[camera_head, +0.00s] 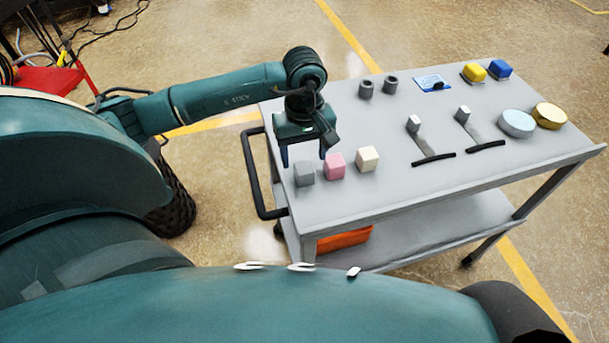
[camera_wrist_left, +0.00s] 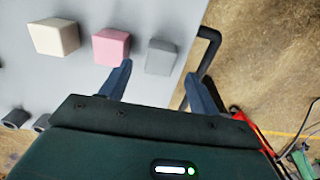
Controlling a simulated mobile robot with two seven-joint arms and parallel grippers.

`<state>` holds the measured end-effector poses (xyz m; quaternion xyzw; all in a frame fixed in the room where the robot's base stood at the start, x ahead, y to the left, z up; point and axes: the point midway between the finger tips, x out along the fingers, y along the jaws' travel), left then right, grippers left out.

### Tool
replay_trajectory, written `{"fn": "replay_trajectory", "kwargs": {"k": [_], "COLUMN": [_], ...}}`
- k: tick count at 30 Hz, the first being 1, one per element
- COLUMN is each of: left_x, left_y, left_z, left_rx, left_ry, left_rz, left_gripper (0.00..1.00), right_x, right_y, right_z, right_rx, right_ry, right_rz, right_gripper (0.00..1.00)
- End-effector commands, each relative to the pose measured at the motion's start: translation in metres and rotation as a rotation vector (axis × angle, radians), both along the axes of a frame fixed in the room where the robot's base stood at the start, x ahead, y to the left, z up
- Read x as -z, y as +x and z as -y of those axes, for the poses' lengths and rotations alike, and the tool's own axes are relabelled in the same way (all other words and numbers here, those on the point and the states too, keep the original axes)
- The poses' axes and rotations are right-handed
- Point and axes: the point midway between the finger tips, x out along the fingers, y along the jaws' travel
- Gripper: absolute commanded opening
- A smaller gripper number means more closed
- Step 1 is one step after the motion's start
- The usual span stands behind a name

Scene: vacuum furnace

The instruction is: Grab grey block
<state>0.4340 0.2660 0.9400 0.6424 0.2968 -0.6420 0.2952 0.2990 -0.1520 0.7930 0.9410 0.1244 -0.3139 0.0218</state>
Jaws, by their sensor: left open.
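The grey block (camera_head: 304,173) sits on the cart top near its left edge, leftmost in a row with a pink block (camera_head: 335,166) and a cream block (camera_head: 367,158). My left gripper (camera_head: 304,157) is above and just behind the grey block, open and empty, fingers pointing down. In the left wrist view the grey block (camera_wrist_left: 161,57) lies beyond the fingertips, between the lines of the two fingers (camera_wrist_left: 158,72). The pink block (camera_wrist_left: 111,46) is close to one fingertip there. My right gripper is not in view.
The grey cart (camera_head: 440,180) has a black handle (camera_head: 255,185) at its left end. An orange bin (camera_head: 343,240) sits on the lower shelf.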

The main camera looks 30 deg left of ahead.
Motion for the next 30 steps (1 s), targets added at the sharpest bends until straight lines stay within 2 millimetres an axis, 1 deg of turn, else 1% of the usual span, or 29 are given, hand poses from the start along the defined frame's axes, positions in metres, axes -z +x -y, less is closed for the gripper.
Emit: {"fn": "replay_trajectory", "kwargs": {"k": [1,5,7,13,15,18,22,23,30], "left_x": [0.005,0.010,0.017,0.050,0.057,0.058,0.057,0.057,0.057], "left_y": [0.000,0.000,-0.001,-0.002,-0.002,-0.001,-0.001,-0.001,-0.001], "left_z": [0.000,0.000,0.001,0.001,0.001,0.001,0.001,0.001,0.001], "left_rx": [0.000,0.000,0.000,-0.001,-0.001,0.000,0.000,0.000,0.000], "left_ry": [-0.001,-0.001,-0.003,-0.003,-0.002,-0.003,-0.003,-0.002,-0.002], "left_rz": [0.001,0.000,-0.001,-0.003,-0.001,0.002,0.002,0.001,0.001], "left_gripper": [0.62,0.62,0.62,0.62,0.62,0.62,0.62,0.61,0.41], "right_x": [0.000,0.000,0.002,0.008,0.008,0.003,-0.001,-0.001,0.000], "right_y": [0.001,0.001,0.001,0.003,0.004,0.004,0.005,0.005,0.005], "right_z": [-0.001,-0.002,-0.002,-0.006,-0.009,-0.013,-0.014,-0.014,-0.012], "right_rx": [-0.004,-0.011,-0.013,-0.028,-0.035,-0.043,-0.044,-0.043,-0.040], "right_ry": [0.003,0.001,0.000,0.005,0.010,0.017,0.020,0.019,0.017], "right_rz": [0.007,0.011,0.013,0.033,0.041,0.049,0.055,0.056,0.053], "right_gripper": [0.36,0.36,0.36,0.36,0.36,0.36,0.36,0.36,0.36]}}
